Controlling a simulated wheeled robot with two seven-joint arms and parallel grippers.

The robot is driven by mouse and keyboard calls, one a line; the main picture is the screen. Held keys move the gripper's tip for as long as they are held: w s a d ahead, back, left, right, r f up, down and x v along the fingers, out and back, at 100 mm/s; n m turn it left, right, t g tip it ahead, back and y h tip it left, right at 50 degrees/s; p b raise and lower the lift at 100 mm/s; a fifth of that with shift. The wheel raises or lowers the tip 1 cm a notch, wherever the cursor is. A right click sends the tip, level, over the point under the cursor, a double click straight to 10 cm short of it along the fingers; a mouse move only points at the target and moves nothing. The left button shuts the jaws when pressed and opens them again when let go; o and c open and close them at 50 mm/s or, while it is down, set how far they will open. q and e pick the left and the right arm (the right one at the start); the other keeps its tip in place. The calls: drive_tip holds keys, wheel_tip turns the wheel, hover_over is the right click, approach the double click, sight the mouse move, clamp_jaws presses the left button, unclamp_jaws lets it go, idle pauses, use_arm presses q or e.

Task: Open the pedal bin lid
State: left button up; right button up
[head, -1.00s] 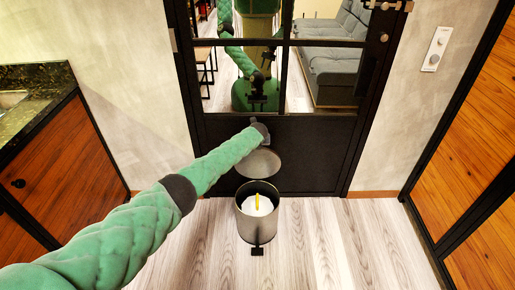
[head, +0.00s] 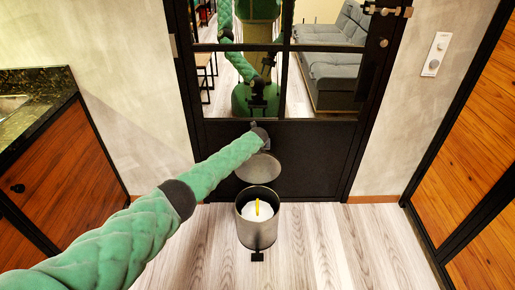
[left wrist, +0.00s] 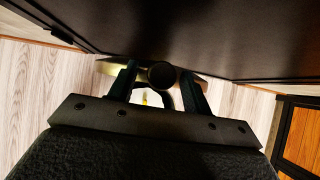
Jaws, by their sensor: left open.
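The pedal bin (head: 257,232) is a grey metal cylinder standing on the floor in front of the dark door. Its round grey lid (head: 258,168) stands raised behind the rim, so the bin is open. A white lining and a yellow item (head: 257,207) show inside. The small dark pedal (head: 257,256) is at the bin's front foot. My left arm reaches in to just behind the raised lid; its fingertips are hard to make out there. In the left wrist view my left gripper (left wrist: 163,88) is open, its fingers apart around a dark round part near the bin.
The dark framed door (head: 310,150) with glass panes is close behind the bin and lid. A wooden cabinet (head: 60,160) with a stone top stands at the left. Wood panels (head: 475,150) are at the right. The floor (head: 340,245) beside the bin is clear.

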use_arm(q)
drive_tip(key=v, duration=0.7)
drive_tip(key=shift+s+r+p, duration=0.15)
drive_tip(key=shift+s+p, duration=0.05)
drive_tip(key=shift+p, duration=0.2)
use_arm(e)
drive_tip(key=shift+g, duration=0.3)
drive_tip(key=r, duration=0.4)
drive_tip(key=shift+s+d, duration=0.2)
drive_tip(key=shift+s, duration=0.1)
drive_tip(key=shift+w+r, duration=0.1)
